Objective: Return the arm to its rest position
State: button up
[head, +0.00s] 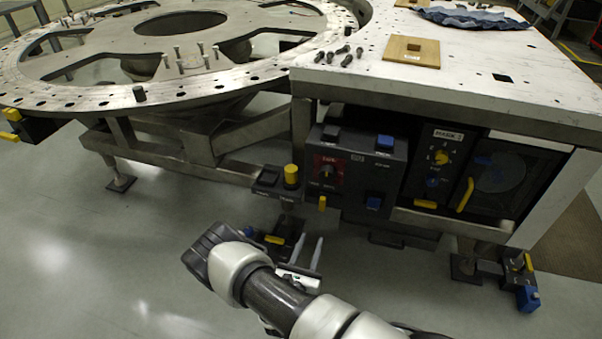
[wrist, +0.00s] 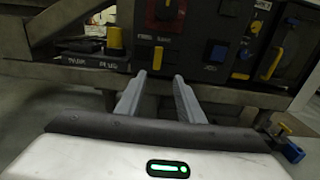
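My arm reaches in from the bottom of the head view. My gripper (head: 318,241) is in front of the control panel, low over the floor, with its fingers pointing toward the panel. In the wrist view my gripper (wrist: 166,76) shows two grey fingers with a gap between them. Nothing is held in the gap. The fingertips look apart from the panel, though the exact distance is hard to tell.
The control panel (head: 358,178) has a red switch plate, blue buttons and a yellow knob (head: 291,174) at its left. A round turret plate (head: 100,99) stands at left. A white table (head: 470,75) holds bolts and a wooden square (head: 411,51). Open floor (head: 90,250) lies at lower left.

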jog(key=s+d+r+m+g+h, duration=0.1)
jog(key=d+r+m+g+h, duration=0.3)
jog(key=d+r+m+g, duration=0.55)
jog(key=s+d+r+m+g+h, duration=0.15)
jog(key=r+m+h, duration=0.35)
jog(key=r, duration=0.9)
jog(key=s+d+r+m+g+y, duration=0.4)
jog(key=s+r+m+g, duration=0.15)
jog(key=r+m, duration=0.2)
jog(key=s+a+r+m+t+y, duration=0.35)
jog(key=s+r+m+y, duration=0.2)
jog(key=s+r, duration=0.25)
jog(key=s+a+r+m+t+y, duration=0.2)
jog(key=s+a+r+m+y, duration=0.2)
jog(key=s+a+r+y, duration=0.25)
notch_tip(320, 180, up, 26)
jog(key=s+d+p, duration=0.1)
jog(key=p, duration=2.3)
jog(key=shift+s+f+p, duration=0.25)
jog(key=shift+s+p, duration=0.05)
jog(key=shift+s, duration=0.1)
jog(key=shift+d, duration=0.1)
